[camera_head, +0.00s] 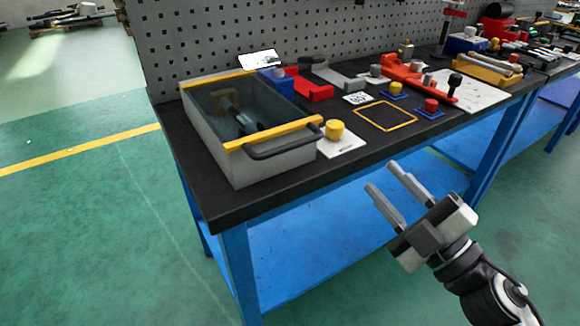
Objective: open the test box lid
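The test box (262,168) is a grey box at the left end of the black-topped bench. Its lid (210,106) is closed, with a dark see-through panel and yellow edge strips. A black bar handle (285,143) runs along the lid's front edge. A dark object shows dimly inside through the panel. My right gripper (382,179) is open and empty, in front of the bench edge, to the right of the box and apart from the handle. My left gripper is not in view.
A yellow knob (335,130) on a white plate stands close to the right of the handle. A yellow square outline (385,116), red fixtures (308,84) and blue-based knobs (430,107) lie farther right. A grey pegboard (220,30) rises behind. The floor left of the bench is clear.

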